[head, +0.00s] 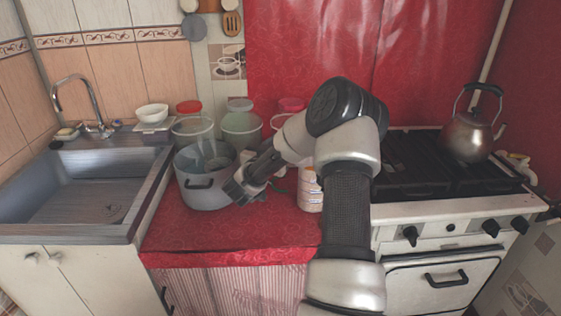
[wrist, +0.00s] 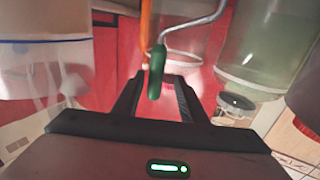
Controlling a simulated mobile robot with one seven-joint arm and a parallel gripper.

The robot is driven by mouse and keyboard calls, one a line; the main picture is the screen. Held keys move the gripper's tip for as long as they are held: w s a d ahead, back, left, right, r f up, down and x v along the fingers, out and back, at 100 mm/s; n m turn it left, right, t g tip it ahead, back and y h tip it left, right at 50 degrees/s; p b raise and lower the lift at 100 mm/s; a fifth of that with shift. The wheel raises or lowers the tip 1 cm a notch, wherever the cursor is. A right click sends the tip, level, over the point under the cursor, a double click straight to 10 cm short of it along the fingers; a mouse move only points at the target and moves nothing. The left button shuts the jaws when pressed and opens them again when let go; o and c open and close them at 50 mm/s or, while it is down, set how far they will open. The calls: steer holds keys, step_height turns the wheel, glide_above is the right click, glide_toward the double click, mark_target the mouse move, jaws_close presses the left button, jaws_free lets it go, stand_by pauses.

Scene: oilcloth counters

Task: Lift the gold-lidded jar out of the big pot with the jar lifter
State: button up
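The big pot (head: 203,194) is grey metal and stands on the red oilcloth counter beside the sink. Something greyish shows inside it, but I cannot make out a gold lid in either view. My gripper (head: 236,192) is at the pot's right front side in the head view. In the wrist view my gripper (wrist: 160,82) is open, with gaps beside a green handle (wrist: 156,72) that shows between its fingers. Bent wire (wrist: 183,55) near the handle looks like part of the jar lifter; most of the tool is hidden.
Several large jars, one with a red lid (head: 189,107), stand behind the pot. A white labelled container (head: 310,190) stands right of my gripper. The sink (head: 85,190) is left, and the stove with a kettle (head: 468,136) is right. The counter's front is clear.

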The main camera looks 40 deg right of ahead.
steer(key=x, duration=0.2)
steer(key=b+x, duration=0.1)
steer(key=x, duration=0.2)
steer(key=shift+s+d+r, duration=0.15)
steer(key=shift+s+d, duration=0.1)
steer(key=shift+s, duration=0.1)
jaws_close()
